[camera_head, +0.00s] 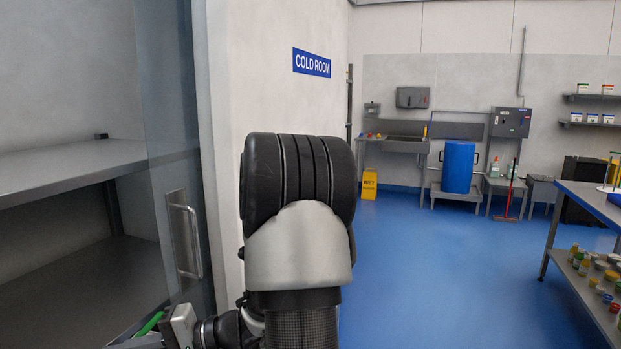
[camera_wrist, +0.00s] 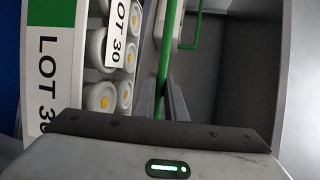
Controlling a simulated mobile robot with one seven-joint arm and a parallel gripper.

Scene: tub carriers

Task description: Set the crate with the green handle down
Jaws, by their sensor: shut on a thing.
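In the wrist view my gripper (camera_wrist: 163,92) is shut on a green bar handle (camera_wrist: 165,48), which runs up the picture between the dark fingers. A crate with white "LOT 30" labels (camera_wrist: 47,75), one topped by a green band, lies to the left and below the handle. It holds several white round items with yellow centres (camera_wrist: 103,97). In the head view a short piece of the green handle (camera_head: 150,323) shows beside my gripper at the bottom left. The rest of the crate is out of that view, and what is beneath it is hidden.
Grey shelves (camera_head: 70,170) stand at the left, beside a glass door with a metal pull handle (camera_head: 185,240). A "COLD ROOM" sign (camera_head: 311,63) is on the wall. A workbench (camera_head: 590,200) is at the right. Open blue floor (camera_head: 440,280) lies between.

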